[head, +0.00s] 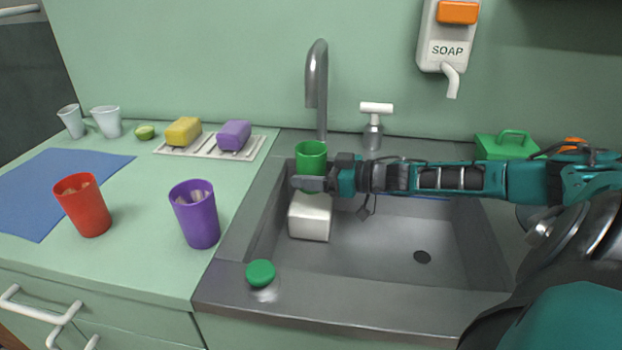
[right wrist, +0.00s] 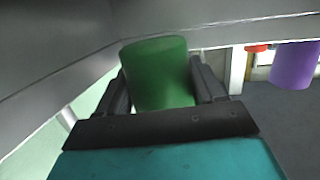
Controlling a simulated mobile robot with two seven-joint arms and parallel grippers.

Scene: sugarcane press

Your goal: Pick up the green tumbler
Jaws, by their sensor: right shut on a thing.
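The green tumbler (head: 311,155) is above the left part of the sink, under the faucet side, with its open rim up in the head view. My right gripper (head: 312,184) is shut on it, its arm reaching in from the right. In the right wrist view the tumbler (right wrist: 158,72) sits between the two dark fingers of the gripper (right wrist: 160,90). A white block (head: 310,216) shows just below the gripper; I cannot tell whether they touch. My left gripper is not in view.
A red tumbler (head: 82,205) and a purple tumbler (head: 195,214) stand on the counter at the left. The faucet (head: 317,85) rises behind the sink (head: 400,235). A green knob (head: 260,273) is on the front rim.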

